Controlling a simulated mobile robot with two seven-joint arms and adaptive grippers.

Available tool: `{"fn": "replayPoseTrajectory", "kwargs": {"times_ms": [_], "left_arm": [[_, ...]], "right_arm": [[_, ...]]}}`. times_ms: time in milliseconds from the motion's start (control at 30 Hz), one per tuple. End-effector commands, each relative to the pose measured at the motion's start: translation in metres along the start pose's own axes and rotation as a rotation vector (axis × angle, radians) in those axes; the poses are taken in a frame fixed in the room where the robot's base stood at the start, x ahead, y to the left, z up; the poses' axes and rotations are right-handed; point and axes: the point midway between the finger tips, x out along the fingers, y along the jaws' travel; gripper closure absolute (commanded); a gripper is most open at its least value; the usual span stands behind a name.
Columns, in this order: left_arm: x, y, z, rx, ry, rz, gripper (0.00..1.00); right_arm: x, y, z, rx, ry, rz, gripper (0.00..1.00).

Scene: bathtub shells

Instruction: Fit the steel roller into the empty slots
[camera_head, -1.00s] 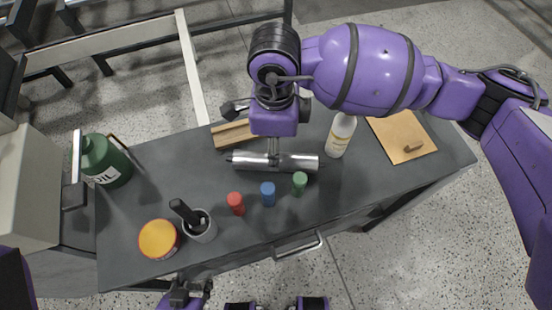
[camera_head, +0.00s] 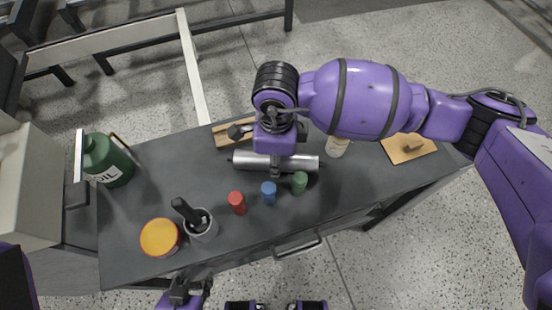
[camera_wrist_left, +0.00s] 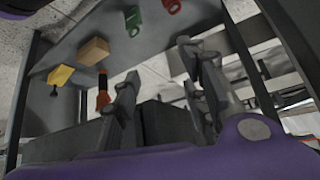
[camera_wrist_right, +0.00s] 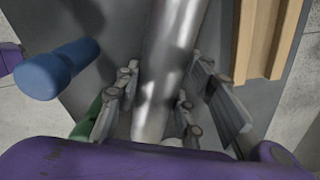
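The steel roller (camera_head: 250,162) is a shiny cylinder with thin shaft ends, lying on the dark bench. In the right wrist view the roller (camera_wrist_right: 165,60) runs lengthwise between the fingers. My right gripper (camera_head: 275,172) is over the roller's middle, pointing down; in its wrist view (camera_wrist_right: 158,95) the fingers are spread on either side of the roller. Contact with the roller cannot be made out. My left gripper (camera_head: 182,289) is low at the front, away from the roller; its wrist view (camera_wrist_left: 160,75) shows the fingers open and empty. I cannot make out the empty slots.
Red (camera_head: 237,203), blue (camera_head: 269,193) and green (camera_head: 299,183) small cylinders stand in front of the roller. A green oil can (camera_head: 107,160) stands left.

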Motion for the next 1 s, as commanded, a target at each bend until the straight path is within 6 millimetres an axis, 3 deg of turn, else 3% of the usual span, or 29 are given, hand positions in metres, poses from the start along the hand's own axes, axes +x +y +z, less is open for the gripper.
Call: {"fn": "replayPoseTrajectory", "kwargs": {"times_ms": [33, 167, 467, 1000], "left_arm": [[0.0, 0.0, 0.0, 0.001, 0.001, 0.0, 0.6], [0.0, 0.0, -0.001, 0.001, 0.001, 0.0, 0.6], [0.0, 0.0, 0.0, 0.001, 0.0, 0.0, 0.6], [-0.003, -0.001, 0.005, 0.0, -0.01, -0.002, 0.6]], "right_arm": [[0.0, 0.0, 0.0, 0.0, 0.0, 0.0, 0.83], [0.0, 0.0, 0.0, 0.0, 0.0, 0.0, 1.0], [-0.004, -0.001, 0.001, -0.001, -0.002, -0.002, 1.0], [-0.091, -0.001, 0.001, -0.001, -0.002, -0.003, 1.0]]}}
